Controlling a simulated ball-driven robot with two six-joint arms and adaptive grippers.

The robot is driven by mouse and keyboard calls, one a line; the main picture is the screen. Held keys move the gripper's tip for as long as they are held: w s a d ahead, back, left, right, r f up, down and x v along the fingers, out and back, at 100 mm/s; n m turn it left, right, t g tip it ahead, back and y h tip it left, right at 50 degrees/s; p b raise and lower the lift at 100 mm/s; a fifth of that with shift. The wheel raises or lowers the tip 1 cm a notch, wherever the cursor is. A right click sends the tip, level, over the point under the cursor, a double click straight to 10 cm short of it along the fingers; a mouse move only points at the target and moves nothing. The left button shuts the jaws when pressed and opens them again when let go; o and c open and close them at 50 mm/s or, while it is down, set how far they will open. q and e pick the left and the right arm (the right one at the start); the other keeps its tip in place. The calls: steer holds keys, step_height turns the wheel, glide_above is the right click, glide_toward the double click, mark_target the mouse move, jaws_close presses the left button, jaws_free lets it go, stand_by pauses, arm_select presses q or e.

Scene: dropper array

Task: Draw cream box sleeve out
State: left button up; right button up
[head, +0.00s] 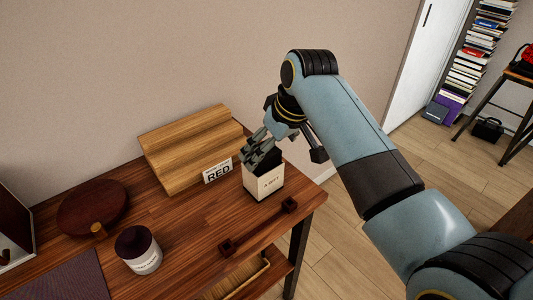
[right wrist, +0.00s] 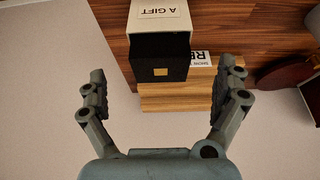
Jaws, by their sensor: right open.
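The cream box sleeve (head: 264,186), lettered "A GIFT", stands around a black box near the right end of the wooden table. In the right wrist view the cream sleeve (right wrist: 160,16) is at the top, with the black box (right wrist: 160,58) showing out of it toward me. My right gripper (head: 258,150) is at the top of the box in the head view, partly hiding the black part. In the right wrist view my right gripper (right wrist: 165,90) is open, its fingers wide apart on either side of the black box, not touching it. My left gripper is not in view.
A "RED" card (head: 217,171) and a stepped wooden stand (head: 190,148) are just left of the box. A dark handle bar (head: 258,228) lies in front. A dark-topped cup (head: 139,250) and a round brown object (head: 92,207) stand farther left. The table's right edge is close.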

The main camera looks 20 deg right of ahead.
mark_target(263, 142)
steer(key=x, duration=0.8)
steer(key=shift+s, duration=0.1)
steer(key=c, duration=1.2)
steer(key=shift+o, duration=0.2)
steer(key=shift+r+p, duration=0.65)
steer(key=shift+r+p, duration=1.3)
steer(key=shift+p, duration=0.1)
steer(key=shift+r+p, duration=1.15)
steer(key=shift+r, duration=0.2)
step_height(263, 142, up, 10)
steer(key=shift+r, duration=0.1)
